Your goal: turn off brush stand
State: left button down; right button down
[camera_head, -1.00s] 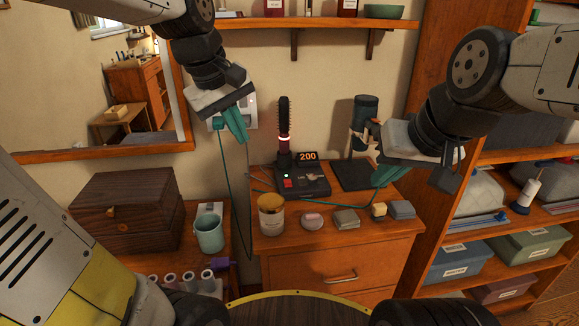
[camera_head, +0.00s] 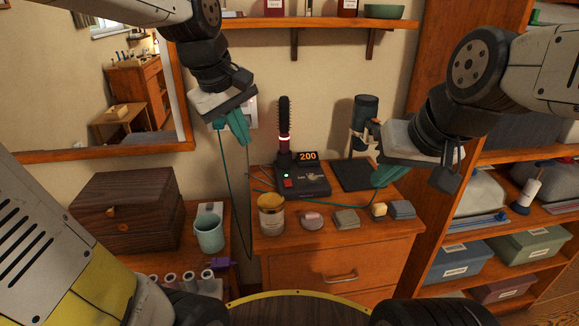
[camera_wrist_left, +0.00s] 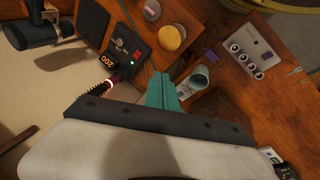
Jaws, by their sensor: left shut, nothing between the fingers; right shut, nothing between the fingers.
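The brush stand (camera_head: 303,180) is a dark base on the wooden dresser, with a round brush (camera_head: 284,130) upright in it. The brush has a glowing red ring, and the display (camera_head: 308,156) reads 200. A red switch (camera_head: 288,183) and a small green light are on the base's front left; the stand also shows in the left wrist view (camera_wrist_left: 128,45). My left gripper (camera_head: 241,137), with teal fingers, is shut and empty, up and left of the brush, apart from it. My right gripper (camera_head: 378,190) is shut and empty, right of the stand near the dresser's right side.
A jar with a yellow lid (camera_head: 271,214) stands in front of the stand. Several small items line the dresser's front edge. A dark holder (camera_head: 364,120) stands behind on the right. A brown box (camera_head: 128,208) and a teal cup (camera_head: 209,233) are at left. A shelf (camera_head: 330,23) hangs above.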

pick_arm(q)
jog(key=w+d+f+n+g+y, duration=0.1)
jog(key=w+d+f+n+g, duration=0.2)
jog(key=w+n, duration=0.45)
jog(key=n+y, duration=0.1)
jog(key=n, duration=0.4)
send_over(287, 180)
jog(key=s, duration=0.2)
notch_tip(287, 180, down, 5)
jog(key=shift+d+f, duration=0.2)
jog(key=shift+d, duration=0.05)
jog(key=shift+s, duration=0.1)
jog(key=f, duration=0.4)
jog(key=w+f, duration=0.1)
jog(key=f, duration=0.9)
jog(key=shift+w+a, duration=0.15)
jog(key=shift+w, duration=0.2)
